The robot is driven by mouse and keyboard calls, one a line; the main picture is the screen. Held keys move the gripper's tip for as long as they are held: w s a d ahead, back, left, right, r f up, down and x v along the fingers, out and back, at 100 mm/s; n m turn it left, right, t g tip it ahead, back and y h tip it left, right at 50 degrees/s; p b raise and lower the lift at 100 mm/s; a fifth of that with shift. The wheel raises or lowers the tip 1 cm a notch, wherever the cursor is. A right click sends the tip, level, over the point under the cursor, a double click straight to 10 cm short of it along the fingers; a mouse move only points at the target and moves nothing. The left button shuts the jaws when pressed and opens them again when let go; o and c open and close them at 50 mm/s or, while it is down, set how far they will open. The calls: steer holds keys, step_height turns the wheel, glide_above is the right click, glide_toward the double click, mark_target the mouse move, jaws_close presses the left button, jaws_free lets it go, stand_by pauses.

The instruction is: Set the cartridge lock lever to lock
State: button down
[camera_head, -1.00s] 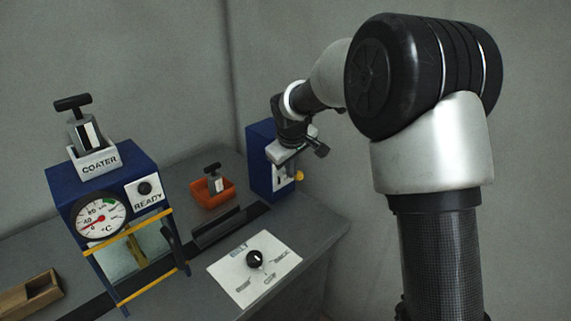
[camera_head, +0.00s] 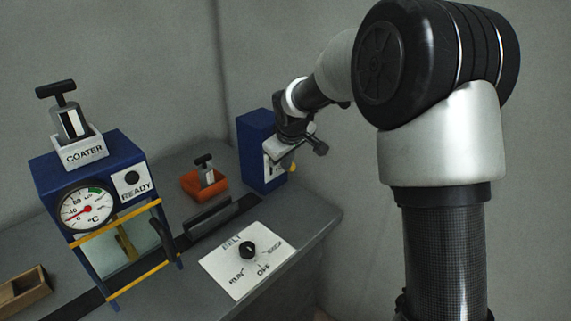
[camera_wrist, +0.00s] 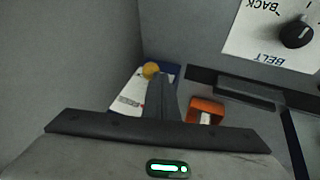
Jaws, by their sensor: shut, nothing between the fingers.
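A blue box (camera_head: 253,143) stands at the back right of the bench. A yellow knob (camera_head: 293,167) shows at its right side, seemingly the lever's end; the lever arm is mostly hidden. In the wrist view the yellow knob (camera_wrist: 151,69) sits by a white plate (camera_wrist: 128,108) with a small red mark; its lettering is unreadable. My gripper (camera_head: 280,152) is in front of the blue box, covering part of its face. In the wrist view my shut fingers (camera_wrist: 161,88) appear close to the knob; I cannot tell whether they touch it.
A T-handled cartridge (camera_head: 69,122) stands in the COATER holder (camera_head: 82,150) at left. Another T-handled piece (camera_head: 207,174) sits in an orange tray (camera_head: 190,187). The belt dial (camera_head: 247,249) and its white panel lie in front. A wooden box (camera_head: 22,293) is at front left.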

steer(key=f+b, duration=0.1)
steer(key=f+t+y+b, duration=0.1)
steer(key=b, duration=0.1)
steer(key=s+d+f+t+b, duration=0.1)
steer(key=b, duration=0.1)
steer(key=shift+f+y, duration=0.15)
steer(key=shift+y, duration=0.25)
steer(key=shift+r+p, duration=0.55)
steer(key=shift+r, duration=0.25)
